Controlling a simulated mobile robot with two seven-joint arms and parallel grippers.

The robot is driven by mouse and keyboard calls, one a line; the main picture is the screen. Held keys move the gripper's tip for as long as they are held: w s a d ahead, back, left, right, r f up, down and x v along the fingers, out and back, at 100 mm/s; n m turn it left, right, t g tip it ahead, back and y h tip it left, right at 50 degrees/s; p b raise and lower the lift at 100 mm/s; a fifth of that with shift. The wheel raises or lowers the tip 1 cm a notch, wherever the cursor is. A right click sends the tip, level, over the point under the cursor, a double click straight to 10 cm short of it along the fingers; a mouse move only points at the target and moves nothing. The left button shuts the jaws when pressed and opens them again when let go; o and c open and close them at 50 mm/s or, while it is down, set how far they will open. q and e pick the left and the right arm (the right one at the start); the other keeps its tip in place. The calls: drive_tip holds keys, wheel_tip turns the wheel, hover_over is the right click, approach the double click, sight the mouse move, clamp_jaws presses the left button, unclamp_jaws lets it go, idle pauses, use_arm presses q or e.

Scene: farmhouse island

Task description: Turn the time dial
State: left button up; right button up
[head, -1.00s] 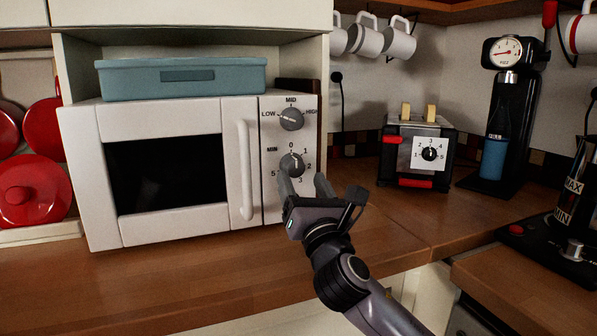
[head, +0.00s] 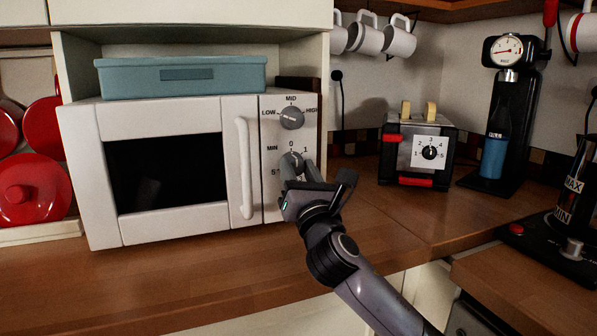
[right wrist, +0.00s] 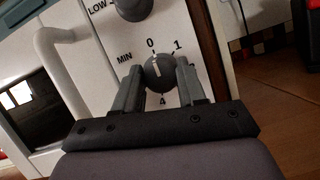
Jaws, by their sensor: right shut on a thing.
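The white microwave (head: 85,170) stands on the wooden counter with its door shut. Its time dial (head: 292,160), marked MIN with numbers around it, is the lower knob on the right panel. In the right wrist view the time dial (right wrist: 160,72) is grey with a light pointer line aimed close to 0. My right gripper (head: 298,172) is shut on the time dial, one finger on each side; the fingers also show in the right wrist view (right wrist: 159,85). The fingers hide some of the numbers. My left gripper is not in view.
The power knob (head: 292,118), marked LOW, MID and HIGH, sits just above. The door handle (head: 245,168) stands out to the left of the dials. A toaster (head: 392,160) with its own dial stands to the right. Bare counter (head: 150,275) lies in front.

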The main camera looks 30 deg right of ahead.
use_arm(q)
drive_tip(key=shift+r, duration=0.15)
use_arm(e)
drive_tip(key=shift+m, duration=0.4)
